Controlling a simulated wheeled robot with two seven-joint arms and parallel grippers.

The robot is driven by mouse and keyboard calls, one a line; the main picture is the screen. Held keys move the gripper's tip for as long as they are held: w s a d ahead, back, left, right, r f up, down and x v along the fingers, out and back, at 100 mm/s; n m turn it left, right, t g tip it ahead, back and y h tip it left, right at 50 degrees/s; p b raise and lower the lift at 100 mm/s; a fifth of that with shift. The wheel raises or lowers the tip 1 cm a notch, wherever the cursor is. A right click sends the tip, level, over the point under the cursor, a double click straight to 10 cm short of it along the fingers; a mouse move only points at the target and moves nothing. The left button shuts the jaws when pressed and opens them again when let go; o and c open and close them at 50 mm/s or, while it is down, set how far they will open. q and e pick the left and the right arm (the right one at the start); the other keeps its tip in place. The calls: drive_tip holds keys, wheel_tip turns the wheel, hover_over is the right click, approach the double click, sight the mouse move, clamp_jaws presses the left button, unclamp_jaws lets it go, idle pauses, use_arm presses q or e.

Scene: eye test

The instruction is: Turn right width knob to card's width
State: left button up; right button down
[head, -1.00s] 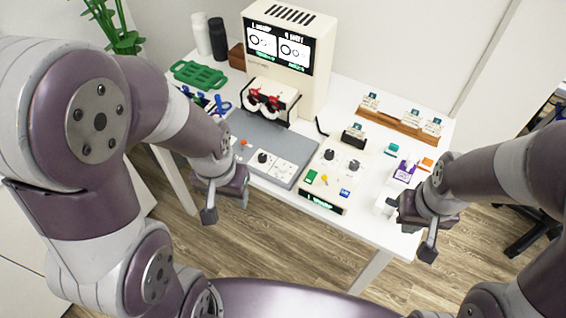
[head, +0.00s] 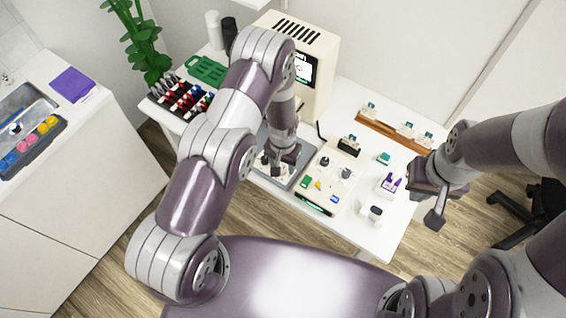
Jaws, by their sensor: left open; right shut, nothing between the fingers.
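My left gripper (head: 272,170) is open, pointing down over the grey tray (head: 292,178), left of both knobs. My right gripper (head: 433,212) is shut and empty, beyond the table's right edge, apart from the knobs.
A cream machine (head: 322,70) with a screen stands behind, partly hidden by my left arm. A wooden rack (head: 385,128) holds several cards. A purple-topped holder (head: 389,185), a teal block (head: 383,158) and a white item (head: 374,213) stand right of the panel.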

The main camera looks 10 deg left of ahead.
sight(283, 171)
use_arm(q)
drive_tip(key=shift+f, duration=0.95)
drive_tip(key=shift+s, duration=0.2)
drive_tip(key=shift+w+f, duration=0.1)
drive_tip(key=shift+w, duration=0.05)
clamp_jaws()
drive_tip(key=shift+n, duration=0.3)
